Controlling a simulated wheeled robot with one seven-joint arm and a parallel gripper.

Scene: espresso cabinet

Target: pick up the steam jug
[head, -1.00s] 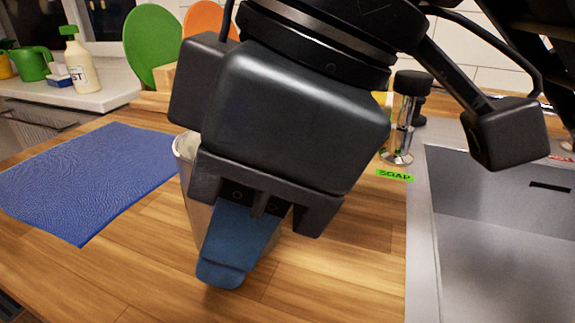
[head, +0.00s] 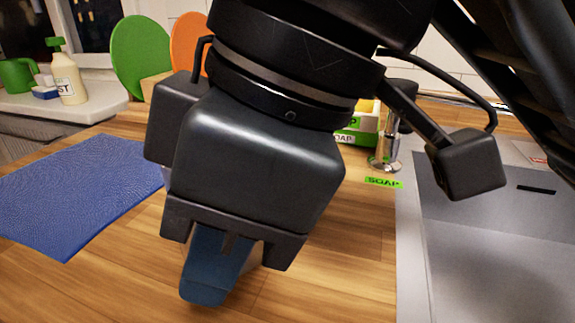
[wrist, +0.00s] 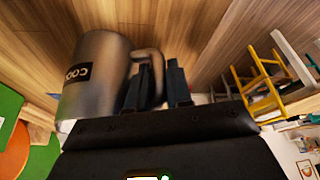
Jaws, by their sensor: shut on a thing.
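The steam jug (wrist: 95,72) is a brushed-metal jug with a dark label and a loop handle (wrist: 152,75), seen in the wrist view. My gripper (wrist: 160,82) has its two dark fingers at the handle and is shut on it. In the head view my gripper (head: 207,290) points down over the wooden counter, with a blue finger in front. There the jug is almost wholly hidden behind my gripper, so I cannot tell whether its base touches the counter.
A blue mat (head: 80,190) lies to the left on the wooden counter (head: 335,260). A steel sink (head: 490,235) is at the right. A soap dispenser (head: 388,145) and green SOAP label (head: 384,183) are behind. Green (head: 140,55) and orange (head: 188,42) boards stand at the back.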

